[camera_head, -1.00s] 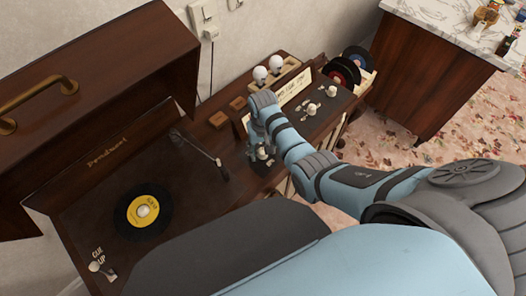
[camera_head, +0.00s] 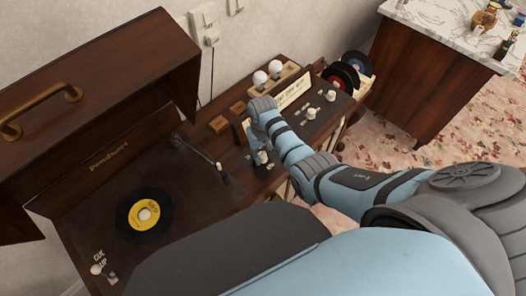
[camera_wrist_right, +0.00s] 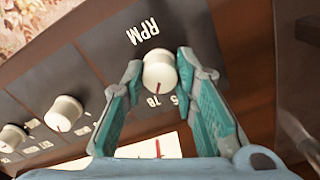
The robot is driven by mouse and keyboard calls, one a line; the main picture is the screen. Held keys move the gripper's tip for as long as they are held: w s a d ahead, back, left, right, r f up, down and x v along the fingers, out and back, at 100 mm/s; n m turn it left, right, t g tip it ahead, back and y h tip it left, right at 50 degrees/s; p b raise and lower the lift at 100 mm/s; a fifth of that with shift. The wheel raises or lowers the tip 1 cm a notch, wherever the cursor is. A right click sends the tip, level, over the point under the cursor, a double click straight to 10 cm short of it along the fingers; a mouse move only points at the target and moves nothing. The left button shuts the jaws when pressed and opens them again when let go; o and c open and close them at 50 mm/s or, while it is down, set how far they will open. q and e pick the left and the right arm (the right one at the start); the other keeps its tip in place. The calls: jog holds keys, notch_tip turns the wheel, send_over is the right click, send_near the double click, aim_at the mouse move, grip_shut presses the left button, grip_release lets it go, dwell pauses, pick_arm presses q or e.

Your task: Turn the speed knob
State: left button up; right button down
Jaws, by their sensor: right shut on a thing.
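The speed knob (camera_wrist_right: 160,72) is a white round knob with a red pointer line, on a dark panel marked "RPM" in the right wrist view. Its pointer faces down the picture, near the "78" mark. My right gripper (camera_wrist_right: 160,63) has one teal-lined finger on each side of the knob and is shut on it. In the head view, my right gripper (camera_head: 259,150) reaches down to the panel beside the turntable, and its fingers largely hide the knob there. My left gripper is not in view.
A turntable holds a yellow-labelled record (camera_head: 144,215) under a raised wooden lid (camera_head: 110,95). The tonearm (camera_head: 203,152) lies left of my gripper. Other white knobs (camera_wrist_right: 64,113) sit along the panel. White bulbs (camera_head: 268,76) and a record rack (camera_head: 350,72) stand behind.

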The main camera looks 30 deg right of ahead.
aim_at(263, 154)
jog(key=n+p, duration=0.2)
jog(key=n, duration=0.1)
jog(key=shift+r, duration=0.15)
jog(key=shift+n+p, duration=0.6)
jog(key=shift+n, duration=1.7)
jog(key=c, duration=1.3)
grip_release()
notch_tip(263, 154, up, 12)
jog(key=shift+f, duration=0.1)
